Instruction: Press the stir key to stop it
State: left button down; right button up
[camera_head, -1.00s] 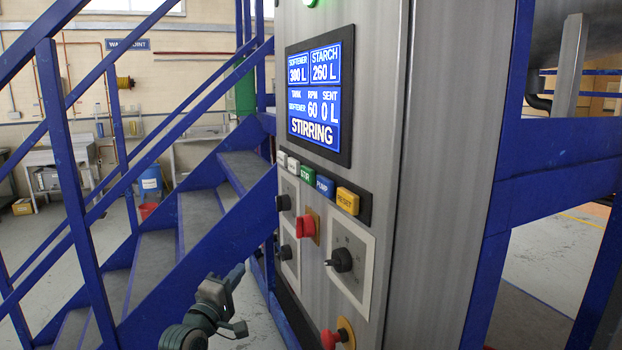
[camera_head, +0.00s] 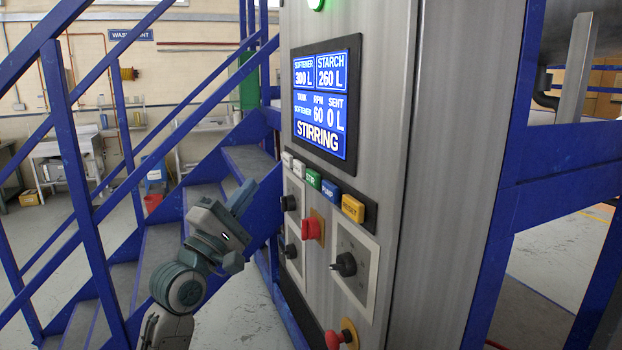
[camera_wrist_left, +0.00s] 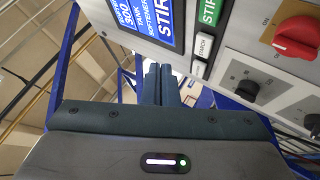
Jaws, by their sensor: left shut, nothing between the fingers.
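The green STIR key (camera_head: 313,179) sits in the row of keys under the screen on the steel cabinet. In the left wrist view the STIR key (camera_wrist_left: 210,11) shows at the top, cut by the edge. The screen (camera_head: 326,100) reads STIRRING, softener tank, RPM 60, sent 0 L. My left gripper (camera_head: 241,195) is shut and empty, left of the key row and apart from the panel. Its closed fingers (camera_wrist_left: 161,84) point toward the panel in the left wrist view, left of the white STARCH key (camera_wrist_left: 203,46). My right gripper is not in view.
Right of STIR are the blue PUMP key (camera_head: 331,190) and the yellow RESET key (camera_head: 353,208). Below are a red switch (camera_head: 312,228), black knobs (camera_head: 344,264) and a red button (camera_head: 338,338). Blue stairs and railings (camera_head: 225,170) stand close behind my left arm.

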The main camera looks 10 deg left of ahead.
aim_at(313, 178)
pick_arm(q)
jog(key=w+d+b, duration=0.3)
jog(key=w+d, duration=0.2)
jog(key=d, duration=0.2)
jog(key=shift+d, duration=0.15)
dwell(1.0)
dwell(1.1)
jog(key=shift+d, duration=0.1)
jog(key=shift+w+d, duration=0.2)
jog(key=shift+d, duration=0.1)
